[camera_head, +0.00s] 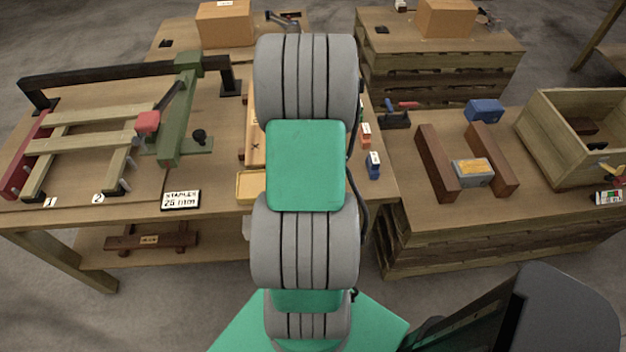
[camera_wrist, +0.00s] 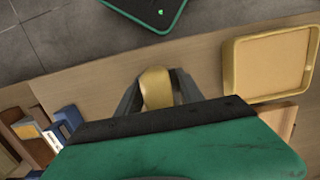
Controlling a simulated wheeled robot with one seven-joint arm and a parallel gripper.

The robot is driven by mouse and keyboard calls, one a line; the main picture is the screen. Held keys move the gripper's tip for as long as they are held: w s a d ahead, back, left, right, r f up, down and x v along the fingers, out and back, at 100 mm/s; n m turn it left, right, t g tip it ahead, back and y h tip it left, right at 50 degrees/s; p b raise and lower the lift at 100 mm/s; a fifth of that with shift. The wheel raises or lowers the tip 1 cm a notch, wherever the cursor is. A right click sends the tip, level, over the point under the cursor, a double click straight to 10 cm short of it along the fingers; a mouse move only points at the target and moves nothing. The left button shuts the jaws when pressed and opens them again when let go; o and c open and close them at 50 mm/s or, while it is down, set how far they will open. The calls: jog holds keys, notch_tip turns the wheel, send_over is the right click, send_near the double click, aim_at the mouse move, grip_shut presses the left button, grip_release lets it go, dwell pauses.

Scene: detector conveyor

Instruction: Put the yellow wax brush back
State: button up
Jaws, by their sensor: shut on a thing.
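My gripper (camera_wrist: 157,84) is shut on the yellow wax brush (camera_wrist: 156,90). In the wrist view only a rounded, dull yellow part of it shows between the two dark fingers. The fingers and brush are seen against the bare wooden bench top; I cannot tell how high they are or whether the brush touches the wood. In the head view my arm hides the gripper and the brush. A shallow yellow tray (camera_wrist: 228,72) with a light brown floor lies right of the gripper in the wrist view. Its left part (camera_head: 251,201) shows beside my arm in the head view.
A label plate (camera_head: 181,200) and a green clamp frame (camera_head: 184,110) stand left of my arm. Small red and blue blocks (camera_head: 374,165) stand right of it. A second bench holds brown rails (camera_head: 437,162) and a wooden crate (camera_head: 566,146).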

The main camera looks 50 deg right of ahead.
jog(key=shift+f, duration=0.25)
jog(key=o, duration=1.2)
jog(key=shift+r, duration=0.1)
jog(key=r, duration=0.4)
jog(key=r+b, duration=0.1)
jog(key=r, duration=0.3)
jog(key=w+d+r, duration=0.1)
jog(key=r, duration=0.3)
jog(key=shift+r, duration=0.15)
jog(key=w+a+r+n+t+h, duration=0.1)
jog(key=w+a+r+n, duration=0.2)
jog(key=w+a, duration=0.55)
jog(key=s+a+r+n+t, duration=0.2)
jog(key=a+n, duration=0.5)
jog(key=a, duration=1.7)
jog(key=shift+t, duration=0.8)
